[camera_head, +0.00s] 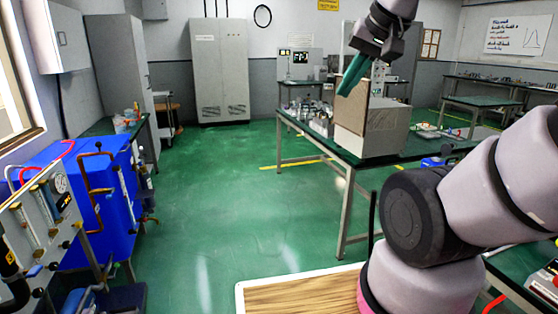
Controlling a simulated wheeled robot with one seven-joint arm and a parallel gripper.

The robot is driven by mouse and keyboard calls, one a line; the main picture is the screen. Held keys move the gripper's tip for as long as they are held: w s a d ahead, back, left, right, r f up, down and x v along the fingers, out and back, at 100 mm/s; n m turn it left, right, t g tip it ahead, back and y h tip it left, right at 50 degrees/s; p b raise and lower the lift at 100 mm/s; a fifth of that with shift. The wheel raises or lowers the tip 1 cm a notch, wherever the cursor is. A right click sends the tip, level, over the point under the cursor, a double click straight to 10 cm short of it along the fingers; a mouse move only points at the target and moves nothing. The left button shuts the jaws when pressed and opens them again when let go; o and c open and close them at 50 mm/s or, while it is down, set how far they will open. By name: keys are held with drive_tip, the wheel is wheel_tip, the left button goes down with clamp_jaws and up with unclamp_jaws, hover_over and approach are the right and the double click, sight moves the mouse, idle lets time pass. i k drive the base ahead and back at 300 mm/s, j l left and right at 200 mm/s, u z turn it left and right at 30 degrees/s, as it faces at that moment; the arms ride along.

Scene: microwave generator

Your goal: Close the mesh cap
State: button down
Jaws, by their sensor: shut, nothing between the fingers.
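My gripper (352,76) with green fingers hangs at the upper middle of the head view, pointing down and left. Its fingers are shut and empty. Just below and behind it, a boxy unit (386,128) with a grey-brown, mesh-like side stands on the green-topped table. A paler cream and tan part (349,143) forms its left face. The fingertips overlap the unit's upper left edge in the picture; I cannot tell whether they touch it. I cannot make out the mesh cap separately from the unit, nor whether it is open.
The table (325,142) also holds small equipment (311,117) left of the unit. My arm fills the right foreground. A blue machine (90,200) with pipes stands at the left. Green floor (230,200) between it and the table is clear. Grey cabinets (219,70) stand at the back.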

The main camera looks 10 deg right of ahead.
sight(445, 149)
drive_tip(key=i+j+z, duration=0.1)
drive_tip(key=i+z, duration=0.15)
drive_tip(key=i, duration=1.1)
drive_tip(key=i+j+z, duration=0.1)
drive_tip(key=i+z, duration=0.25)
drive_tip(key=z, duration=0.15)
drive_tip(key=i+j+z, duration=0.25)
drive_tip(key=z, duration=0.25)
drive_tip(key=i+j+z, duration=0.65)
drive_tip(key=j+z, duration=0.15)
drive_tip(key=z, duration=0.2)
